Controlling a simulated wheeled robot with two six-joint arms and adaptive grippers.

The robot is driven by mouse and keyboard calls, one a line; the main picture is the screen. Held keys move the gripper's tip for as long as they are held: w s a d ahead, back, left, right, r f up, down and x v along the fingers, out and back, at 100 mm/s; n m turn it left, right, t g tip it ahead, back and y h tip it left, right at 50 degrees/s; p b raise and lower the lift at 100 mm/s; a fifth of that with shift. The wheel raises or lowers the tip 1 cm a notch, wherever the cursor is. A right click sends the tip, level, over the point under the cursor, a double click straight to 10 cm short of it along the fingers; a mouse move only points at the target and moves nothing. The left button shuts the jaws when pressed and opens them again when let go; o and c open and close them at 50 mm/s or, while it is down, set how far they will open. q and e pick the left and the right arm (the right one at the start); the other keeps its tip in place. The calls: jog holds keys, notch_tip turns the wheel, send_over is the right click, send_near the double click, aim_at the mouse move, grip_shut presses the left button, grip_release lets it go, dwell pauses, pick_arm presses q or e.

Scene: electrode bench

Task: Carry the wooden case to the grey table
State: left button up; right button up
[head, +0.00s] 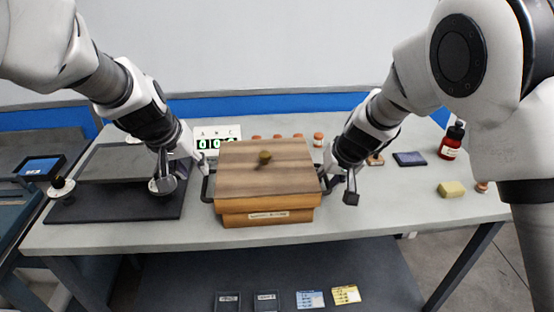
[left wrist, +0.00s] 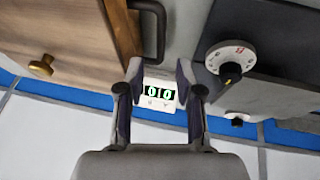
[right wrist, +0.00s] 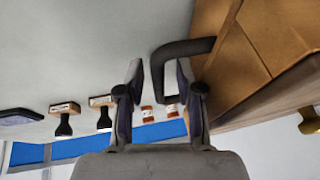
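The wooden case (head: 240,205) sits flat on a pale grey table (head: 375,222). It has a brown lid with a brass knob (head: 264,157) and a dark handle on each side. My left gripper (head: 185,178) is open beside the left handle (head: 206,186); in the left wrist view that handle (left wrist: 158,30) reaches down to the fingertips. My right gripper (head: 340,190) is open at the right side; in the right wrist view the right handle (right wrist: 158,75) shows between the spread fingers, partly behind one of them. Neither gripper is closed on a handle.
A dark plate with dials (head: 115,205) lies left of the case, and a counter display (head: 215,142) stands behind it. A red bottle (head: 452,140), a yellow block (head: 451,189) and a dark pad (head: 409,159) are at right. A darker table (head: 35,150) stands far left.

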pick_arm(q)
jog(key=v, duration=0.4)
pick_arm(e)
jog(key=v, duration=1.2)
